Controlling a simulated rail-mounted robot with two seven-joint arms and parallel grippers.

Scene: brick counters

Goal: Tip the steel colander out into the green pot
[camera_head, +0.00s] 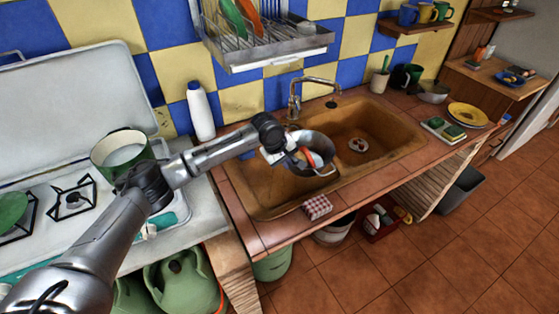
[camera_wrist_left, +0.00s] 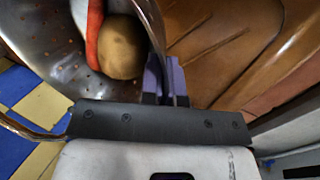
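The steel colander (camera_head: 319,145) is over the left basin of the sink in the head view. An orange carrot (camera_wrist_left: 94,35), a brown potato (camera_wrist_left: 122,47) and something white lie in it. My left gripper (camera_head: 280,153) is at its left rim. In the left wrist view its purple fingers (camera_wrist_left: 165,80) pinch the colander wall (camera_wrist_left: 50,60). I cannot tell whether the colander touches the basin floor. The green pot (camera_head: 103,157) stands on the stove at the left, partly behind my left arm, with a pale inside. My right gripper is not in view.
A white bottle (camera_head: 200,112) stands between stove and sink. The faucet (camera_head: 297,97) rises behind the colander, under a dish rack (camera_head: 275,50). A checked cloth or sponge (camera_head: 317,207) lies on the front counter edge. The raised stove lid (camera_head: 70,95) is behind the pot.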

